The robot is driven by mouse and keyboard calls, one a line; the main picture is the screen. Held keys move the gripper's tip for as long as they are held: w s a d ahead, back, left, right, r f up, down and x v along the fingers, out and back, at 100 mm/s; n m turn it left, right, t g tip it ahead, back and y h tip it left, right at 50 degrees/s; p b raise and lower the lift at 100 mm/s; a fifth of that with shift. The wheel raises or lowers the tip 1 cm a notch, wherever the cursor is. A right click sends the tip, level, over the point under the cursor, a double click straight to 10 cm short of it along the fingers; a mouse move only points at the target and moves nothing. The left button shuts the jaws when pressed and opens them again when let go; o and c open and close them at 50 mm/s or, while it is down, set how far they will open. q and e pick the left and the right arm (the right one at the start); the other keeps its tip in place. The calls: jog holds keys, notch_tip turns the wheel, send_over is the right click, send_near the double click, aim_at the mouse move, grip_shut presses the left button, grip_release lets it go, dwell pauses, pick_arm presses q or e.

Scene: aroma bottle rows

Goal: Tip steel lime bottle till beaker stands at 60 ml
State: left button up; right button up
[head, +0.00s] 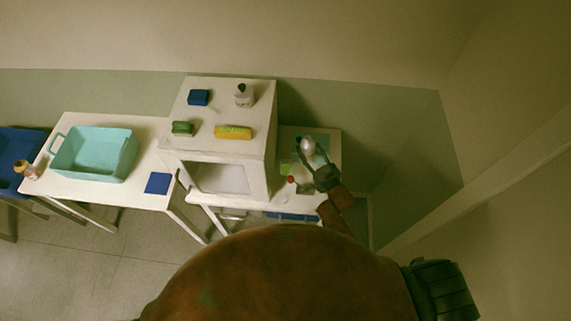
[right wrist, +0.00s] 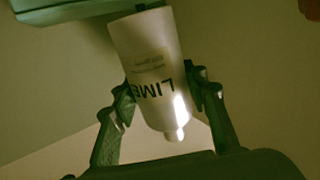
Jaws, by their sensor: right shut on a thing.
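The steel lime bottle (head: 308,147) is at the right end of the white furniture in the head view. My right gripper (head: 313,156) is shut on it. In the right wrist view the bottle (right wrist: 152,62) is pale and shiny, bears the word LIME, and sits tilted between the two fingers (right wrist: 160,84). A small yellow-green thing (head: 286,168), perhaps the beaker, stands left of the bottle in the head view. Its level and marks are too small to read. I cannot tell whether liquid flows from the bottle. My left gripper is not in view.
A teal tray (head: 322,138) lies beneath the bottle. A small red thing (head: 291,179) is close to the gripper. A teal bin (head: 95,158) sits further left.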

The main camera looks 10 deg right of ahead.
jog(key=shift+d+f+m, duration=0.15)
jog(key=shift+m, duration=0.35)
jog(key=shift+d+r+p, duration=0.65)
jog(key=shift+d+r, duration=0.05)
jog(key=shift+r, duration=0.2)
jog(key=shift+d+r+p, duration=1.35)
jog(key=shift+d+r, duration=0.3)
jog(key=shift+d, duration=0.15)
